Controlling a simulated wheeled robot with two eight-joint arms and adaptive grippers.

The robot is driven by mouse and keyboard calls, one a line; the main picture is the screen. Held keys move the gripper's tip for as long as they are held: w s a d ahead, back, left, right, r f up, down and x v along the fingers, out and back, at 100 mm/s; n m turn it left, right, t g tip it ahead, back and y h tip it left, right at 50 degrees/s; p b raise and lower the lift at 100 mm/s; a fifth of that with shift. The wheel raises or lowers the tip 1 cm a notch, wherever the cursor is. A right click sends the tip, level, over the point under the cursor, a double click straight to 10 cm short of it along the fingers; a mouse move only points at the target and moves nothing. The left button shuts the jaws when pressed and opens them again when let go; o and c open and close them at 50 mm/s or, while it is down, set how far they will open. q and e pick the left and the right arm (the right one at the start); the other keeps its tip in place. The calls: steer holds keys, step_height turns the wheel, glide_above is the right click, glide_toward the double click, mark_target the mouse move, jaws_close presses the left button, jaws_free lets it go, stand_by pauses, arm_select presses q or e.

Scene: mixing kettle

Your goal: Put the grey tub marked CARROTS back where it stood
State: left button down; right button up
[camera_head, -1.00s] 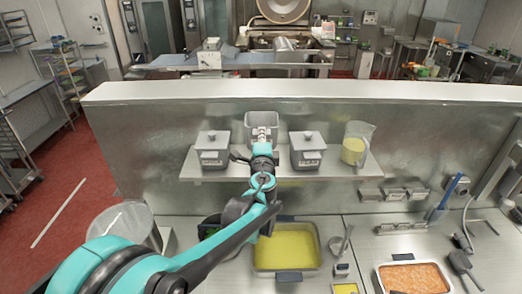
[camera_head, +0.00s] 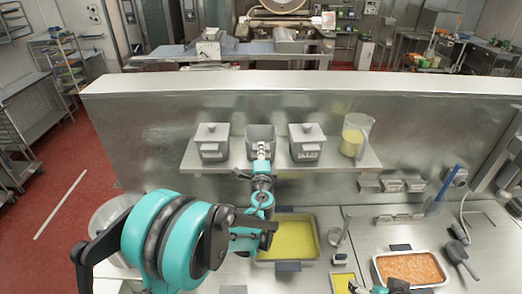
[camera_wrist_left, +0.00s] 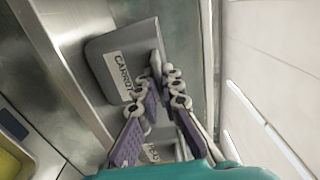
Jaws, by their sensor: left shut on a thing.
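The grey tub marked CARROTS (camera_head: 261,132) is open-topped and upright in the head view, between two lidded grey tubs at the wall shelf (camera_head: 235,165). Its label shows in the left wrist view, where the tub (camera_wrist_left: 108,45) looks tilted by the camera angle. My left gripper (camera_head: 262,150) comes at it from the front and is shut on its near wall; its fingers show in the wrist view (camera_wrist_left: 160,80). The fingers and arm hide part of the tub's front and base, so I cannot tell whether it touches the shelf.
A lidded tub stands on the left (camera_head: 212,143) and another on the right (camera_head: 306,145), close to the held tub. A clear jug (camera_head: 355,135) of yellow contents stands at the shelf's right end. Below are a yellow-filled pan (camera_head: 314,240) and an orange-filled pan (camera_head: 445,275).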

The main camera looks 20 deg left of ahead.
arm_select(q)
steer(key=shift+f, duration=0.15)
steer(key=c, duration=1.7)
jaws_free()
steer(key=shift+w, duration=0.1)
